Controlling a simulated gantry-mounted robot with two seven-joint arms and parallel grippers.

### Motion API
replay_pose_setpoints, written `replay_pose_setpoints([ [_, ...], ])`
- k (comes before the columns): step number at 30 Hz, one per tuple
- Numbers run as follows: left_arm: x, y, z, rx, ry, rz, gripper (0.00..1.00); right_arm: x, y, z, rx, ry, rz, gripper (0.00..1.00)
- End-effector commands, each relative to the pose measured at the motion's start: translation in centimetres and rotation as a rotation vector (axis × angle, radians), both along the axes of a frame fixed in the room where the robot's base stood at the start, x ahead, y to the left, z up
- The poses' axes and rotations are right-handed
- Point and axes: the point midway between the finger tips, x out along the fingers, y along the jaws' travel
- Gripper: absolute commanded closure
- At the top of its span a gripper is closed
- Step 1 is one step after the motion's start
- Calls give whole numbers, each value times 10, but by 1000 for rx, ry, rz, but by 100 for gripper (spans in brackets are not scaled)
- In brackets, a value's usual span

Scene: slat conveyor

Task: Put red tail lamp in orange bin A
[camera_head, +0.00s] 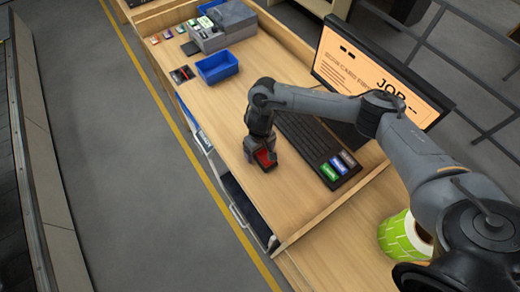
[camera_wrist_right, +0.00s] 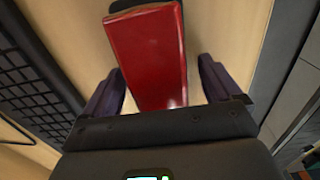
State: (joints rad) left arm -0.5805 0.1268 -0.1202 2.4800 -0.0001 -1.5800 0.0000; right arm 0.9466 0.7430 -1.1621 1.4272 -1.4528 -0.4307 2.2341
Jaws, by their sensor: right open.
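The red tail lamp (camera_head: 266,158) lies on the wooden desk top, partly hidden by my right gripper (camera_head: 258,147) in the head view. In the right wrist view the red tail lamp (camera_wrist_right: 150,52) is a long glossy red block with a dark part at its far end. It sits between the two spread dark fingers of my right gripper (camera_wrist_right: 160,78), with a visible gap on each side. The right gripper is open. No orange bin shows in either view. My left gripper is not in view.
A black keyboard (camera_head: 305,140) lies beside the right gripper, with a monitor (camera_head: 375,75) behind it. A blue bin (camera_head: 217,68) and a grey device (camera_head: 222,27) stand farther back. A green-and-white roll (camera_head: 403,238) is at lower right. Desk between gripper and blue bin is clear.

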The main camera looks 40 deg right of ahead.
Motion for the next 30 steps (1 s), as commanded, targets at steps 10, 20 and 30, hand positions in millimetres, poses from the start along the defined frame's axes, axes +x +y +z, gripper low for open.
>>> replay_pose_setpoints([
  [10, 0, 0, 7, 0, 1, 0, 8, 1, -1, 16, -2, -3, 1, 9],
  [20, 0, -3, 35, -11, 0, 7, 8, 1, -1, 75, -2, -5, 2, 9],
  [30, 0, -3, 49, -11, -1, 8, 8, 0, -1, 117, -1, -3, 1, 9],
])
